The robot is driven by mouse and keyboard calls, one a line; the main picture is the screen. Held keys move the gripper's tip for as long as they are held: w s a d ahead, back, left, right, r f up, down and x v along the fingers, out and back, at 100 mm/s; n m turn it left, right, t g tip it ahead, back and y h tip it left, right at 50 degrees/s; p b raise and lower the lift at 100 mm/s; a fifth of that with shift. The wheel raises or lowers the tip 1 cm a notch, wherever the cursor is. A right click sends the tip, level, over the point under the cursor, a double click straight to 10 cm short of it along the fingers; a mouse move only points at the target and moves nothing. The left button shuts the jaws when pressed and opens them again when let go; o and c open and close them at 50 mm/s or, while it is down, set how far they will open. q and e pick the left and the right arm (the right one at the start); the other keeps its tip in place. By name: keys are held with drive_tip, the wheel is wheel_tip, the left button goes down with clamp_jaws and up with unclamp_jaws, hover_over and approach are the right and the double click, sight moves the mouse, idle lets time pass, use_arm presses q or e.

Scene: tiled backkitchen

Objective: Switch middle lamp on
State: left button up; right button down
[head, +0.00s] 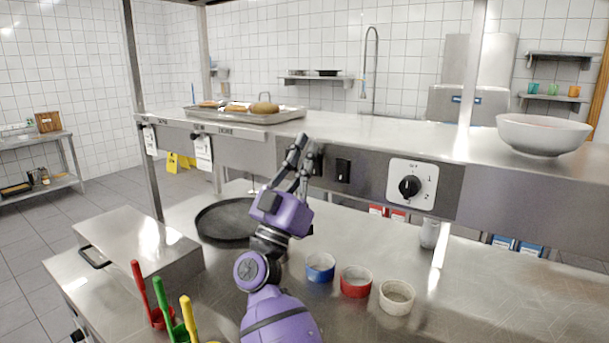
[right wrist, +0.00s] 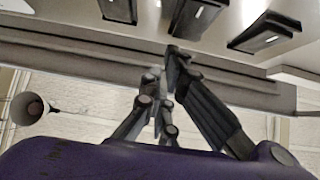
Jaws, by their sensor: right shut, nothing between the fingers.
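A row of black rocker switches is set in the steel front panel of the upper shelf. In the head view one switch (head: 343,170) shows clearly, and another sits just left of it, partly behind my right gripper (head: 305,147). In the right wrist view I see a left switch (right wrist: 118,10), a middle switch (right wrist: 197,17) and a right switch (right wrist: 265,32). My right gripper (right wrist: 170,62) is shut and empty, with its fingertips just below the middle switch; contact cannot be told. No lamp is clearly seen. My left gripper is out of view.
A rotary knob (head: 410,187) on a white plate is right of the switches. Below lie a black pan (head: 222,222) and blue (head: 320,268), red (head: 356,282) and white (head: 397,297) bowls. A large bowl (head: 541,135) and a tray (head: 245,116) stand on the shelf.

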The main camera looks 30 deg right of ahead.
wheel_tip(320, 180, up, 4)
drive_tip(key=shift+s+r, duration=0.1)
drive_tip(key=shift+r, duration=0.15)
idle(0.5)
